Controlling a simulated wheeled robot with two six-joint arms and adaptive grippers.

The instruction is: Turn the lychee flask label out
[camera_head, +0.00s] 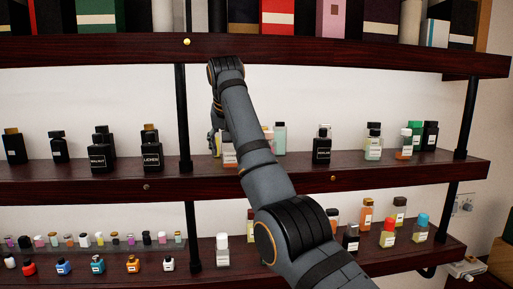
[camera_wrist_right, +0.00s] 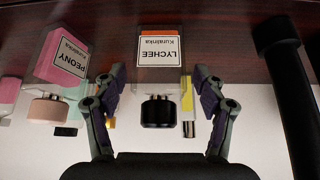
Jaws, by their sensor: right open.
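The lychee flask (camera_wrist_right: 158,50) is a clear bottle with a black cap, an orange band at its base and a white label reading LYCHEE. In the right wrist view it appears upside down, with its label facing the camera. My right gripper (camera_wrist_right: 158,78) is open, with one finger on each side of the flask; I cannot tell whether either touches it. In the head view my right gripper (camera_head: 213,141) is at the middle shelf, and a partly hidden flask (camera_head: 229,157) stands beside it, probably the lychee one. My left gripper is not in view.
A pink PEONY flask (camera_wrist_right: 63,57) stands close beside the lychee flask, and a yellow bottle (camera_wrist_right: 187,97) is behind it. A black shelf post (camera_head: 183,120) rises left of the gripper. Black LICHEN bottles (camera_head: 151,153) stand beyond it. The upper shelf (camera_head: 110,49) is overhead.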

